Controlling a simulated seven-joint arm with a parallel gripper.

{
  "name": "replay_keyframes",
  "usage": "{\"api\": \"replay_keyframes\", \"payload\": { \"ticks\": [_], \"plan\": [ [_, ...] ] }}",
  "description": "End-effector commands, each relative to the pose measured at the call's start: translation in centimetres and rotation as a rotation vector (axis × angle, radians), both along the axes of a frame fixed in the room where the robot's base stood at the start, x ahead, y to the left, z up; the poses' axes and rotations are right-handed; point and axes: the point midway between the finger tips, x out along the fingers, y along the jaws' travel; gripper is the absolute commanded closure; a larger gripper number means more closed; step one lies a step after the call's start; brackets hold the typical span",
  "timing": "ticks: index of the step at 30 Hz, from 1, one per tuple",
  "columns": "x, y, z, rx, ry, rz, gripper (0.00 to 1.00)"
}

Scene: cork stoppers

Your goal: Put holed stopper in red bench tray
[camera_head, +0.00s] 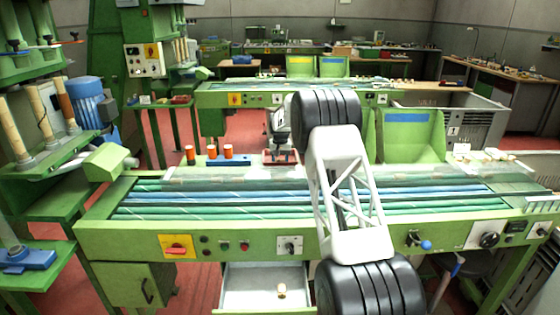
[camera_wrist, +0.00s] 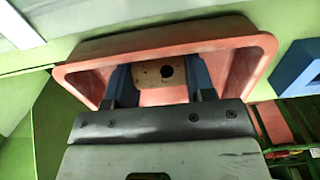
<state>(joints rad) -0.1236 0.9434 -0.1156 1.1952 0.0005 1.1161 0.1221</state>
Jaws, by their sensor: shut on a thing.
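The holed stopper (camera_wrist: 148,80), a tan cork piece with a dark round hole facing the wrist camera, is between the blue fingers of my gripper (camera_wrist: 160,76), which is shut on it. The red bench tray (camera_wrist: 262,45) lies behind the stopper in the wrist view, with its rim surrounding the stopper and fingers in the picture. I cannot tell whether the stopper touches the tray floor. In the head view, the small red tray (camera_head: 296,157) is on the green bench, partly hidden by my arm. The stopper is not discernible there.
Several orange cylinders, including one at the left (camera_head: 190,153), stand by a blue block (camera_head: 237,161) left of the tray. An open drawer (camera_head: 250,295) below the bench holds a small cork-coloured piece (camera_head: 281,290). A green bin (camera_head: 411,134) stands right of my arm.

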Motion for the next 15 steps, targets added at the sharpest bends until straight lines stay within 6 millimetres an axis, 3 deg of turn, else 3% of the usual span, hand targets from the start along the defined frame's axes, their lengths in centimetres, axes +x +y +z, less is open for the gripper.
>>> {"api": "replay_keyframes", "payload": {
  "ticks": [1, 6, 15],
  "plan": [
    [0.0, 0.0, -0.07, 0.0, 0.0, 0.0, 0.49],
    [0.0, 0.0, -0.04, 0.0, 0.0, 0.0, 0.25],
    [0.0, 0.0, 0.02, 0.0, 0.0, 0.0, 0.25]
  ]
}}
